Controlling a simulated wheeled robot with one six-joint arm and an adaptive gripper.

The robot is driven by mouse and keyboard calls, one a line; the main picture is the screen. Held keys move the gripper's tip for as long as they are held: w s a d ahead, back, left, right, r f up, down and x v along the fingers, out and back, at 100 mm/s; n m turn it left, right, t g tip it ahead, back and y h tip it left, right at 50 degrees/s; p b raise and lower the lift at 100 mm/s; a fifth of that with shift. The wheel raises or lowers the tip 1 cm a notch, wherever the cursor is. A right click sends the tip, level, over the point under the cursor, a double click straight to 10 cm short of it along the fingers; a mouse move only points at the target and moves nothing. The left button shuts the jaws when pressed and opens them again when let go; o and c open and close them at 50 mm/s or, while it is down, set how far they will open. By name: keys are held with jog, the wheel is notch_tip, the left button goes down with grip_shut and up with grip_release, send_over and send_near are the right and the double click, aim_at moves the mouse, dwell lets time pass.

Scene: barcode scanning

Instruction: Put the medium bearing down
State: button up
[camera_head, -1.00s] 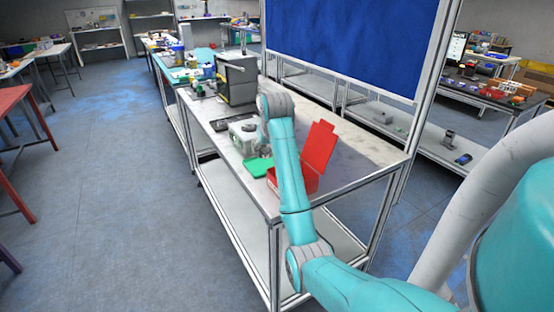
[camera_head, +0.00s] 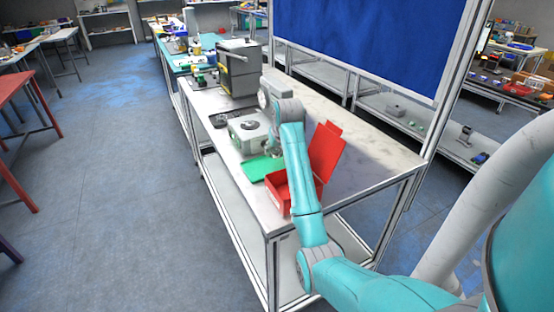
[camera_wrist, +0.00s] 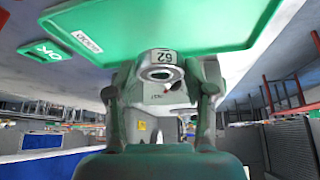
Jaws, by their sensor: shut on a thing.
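My gripper (camera_wrist: 162,84) is in the wrist view with its two fingers on either side of a small grey ring-shaped part, the medium bearing (camera_wrist: 160,57), which carries a label reading "62". The fingers are shut on it. The green tray (camera_wrist: 190,28), with "OK" on its tab, is directly behind the bearing in that view; I cannot tell whether they touch. In the head view the green tray (camera_head: 258,168) lies on the table, and my arm hides most of the gripper and the bearing.
A red open box (camera_head: 279,193) with its lid up stands next to the tray at the table's near end. A grey-white device (camera_head: 243,136) sits just beyond the tray. The table's right side (camera_head: 365,150) is clear.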

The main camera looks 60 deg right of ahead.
aim_at(277, 156)
jog(key=shift+f, duration=2)
jog(key=shift+f, duration=0.1)
jog(key=o, duration=1.4)
